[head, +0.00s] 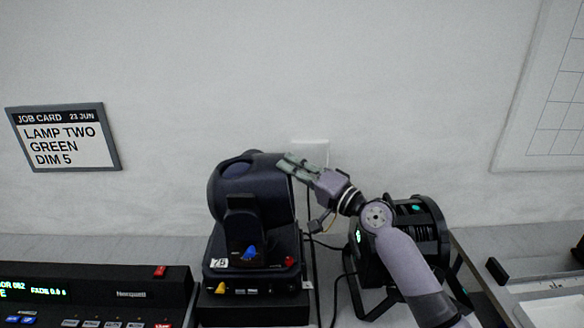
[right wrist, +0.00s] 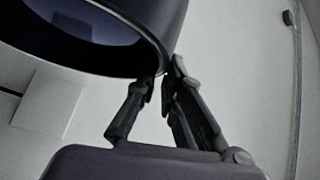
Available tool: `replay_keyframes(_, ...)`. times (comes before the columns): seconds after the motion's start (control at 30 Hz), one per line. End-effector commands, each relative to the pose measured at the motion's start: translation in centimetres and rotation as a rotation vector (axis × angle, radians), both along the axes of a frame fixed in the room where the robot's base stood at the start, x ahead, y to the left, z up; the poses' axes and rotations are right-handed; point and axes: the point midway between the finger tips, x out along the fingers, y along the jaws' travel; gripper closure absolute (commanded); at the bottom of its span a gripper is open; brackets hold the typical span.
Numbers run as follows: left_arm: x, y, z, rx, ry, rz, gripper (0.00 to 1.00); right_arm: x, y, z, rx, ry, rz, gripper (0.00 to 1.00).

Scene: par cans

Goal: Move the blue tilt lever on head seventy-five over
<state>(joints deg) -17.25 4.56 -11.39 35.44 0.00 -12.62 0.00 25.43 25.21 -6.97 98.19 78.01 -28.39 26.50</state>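The lamp head marked 75 (head: 245,190) is a dark moving head on a base at the middle of the head view. Its blue tilt lever (head: 250,252) is low on the front of the yoke, apart from any gripper. My right gripper (head: 286,163) is at the upper right of the barrel, above the lever. In the right wrist view its fingers (right wrist: 161,78) close in on the edge of the barrel's rim (right wrist: 110,62), one on each side, and look shut on it. The lens shows inside the rim. My left gripper is out of view.
A red lever (head: 289,261) and a yellow lever (head: 222,288) are near the blue one. A second black lamp (head: 420,222) stands behind my right arm. A lighting console (head: 95,295) is at the left. A job card (head: 62,138) hangs on the wall.

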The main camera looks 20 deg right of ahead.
Motion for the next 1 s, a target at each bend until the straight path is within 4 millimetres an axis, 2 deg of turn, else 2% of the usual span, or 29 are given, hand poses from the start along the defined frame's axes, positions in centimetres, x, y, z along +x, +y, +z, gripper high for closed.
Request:
replay_keyframes(0.1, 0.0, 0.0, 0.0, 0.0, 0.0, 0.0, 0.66, 0.0, 0.0, 0.0, 0.0, 0.0, 0.0, 1.0)
replay_keyframes(0.8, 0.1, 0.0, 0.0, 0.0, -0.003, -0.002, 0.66, 0.0, 0.0, -0.1, 0.0, 0.001, 0.0, 1.0)
replay_keyframes(1.0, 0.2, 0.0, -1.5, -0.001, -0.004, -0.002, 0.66, -0.1, -0.2, -0.8, 0.023, -0.006, 0.0, 1.0)
